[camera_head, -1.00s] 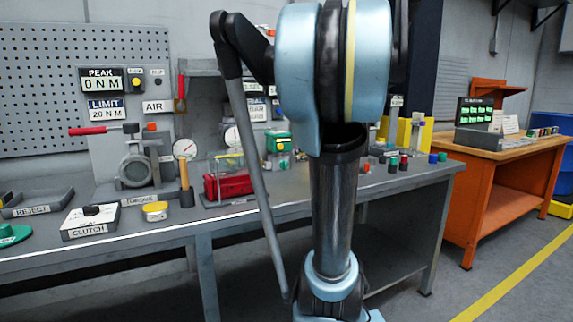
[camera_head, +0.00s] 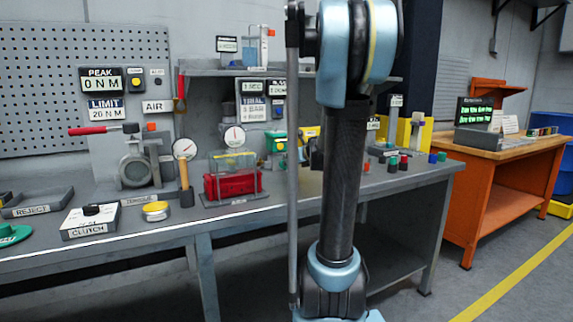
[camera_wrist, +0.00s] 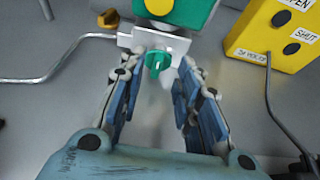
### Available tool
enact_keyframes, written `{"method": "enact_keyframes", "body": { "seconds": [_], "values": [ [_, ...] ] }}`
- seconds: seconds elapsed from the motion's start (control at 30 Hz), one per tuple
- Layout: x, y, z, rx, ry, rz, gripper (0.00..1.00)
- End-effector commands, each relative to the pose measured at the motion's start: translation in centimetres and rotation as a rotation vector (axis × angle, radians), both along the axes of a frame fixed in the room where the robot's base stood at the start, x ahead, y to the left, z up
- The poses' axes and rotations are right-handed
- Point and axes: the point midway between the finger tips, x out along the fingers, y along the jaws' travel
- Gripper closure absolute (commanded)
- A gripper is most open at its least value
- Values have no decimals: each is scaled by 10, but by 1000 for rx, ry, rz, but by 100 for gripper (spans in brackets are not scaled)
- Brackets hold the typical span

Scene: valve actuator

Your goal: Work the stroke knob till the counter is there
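In the head view my arm hides most of the gripper and the knob. A green-topped unit (camera_head: 275,139) shows left of the arm.
A yellow box (camera_wrist: 275,38) with buttons marked OPEN and SHUT stands close on the right in the wrist view, with a dark cable beside it. A red caged unit (camera_head: 232,183) stands left of my arm. A screen with green text (camera_head: 475,112) is on the orange bench.

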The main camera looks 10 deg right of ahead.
Motion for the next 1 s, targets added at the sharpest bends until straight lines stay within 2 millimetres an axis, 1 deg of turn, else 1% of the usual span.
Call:
{"method": "enact_keyframes", "body": {
  "seconds": [0.2,0.4,0.83,0.87,0.9,0.97,1.0],
  "values": [
    [21,8,-9,0,0,2,69],
    [33,13,-14,1,0,3,69],
    [37,14,-16,1,0,3,69],
    [37,14,-16,1,0,3,76],
    [37,14,-16,1,0,3,85],
    [37,14,-16,1,0,3,99],
    [37,14,-16,1,0,3,100]
  ]
}}
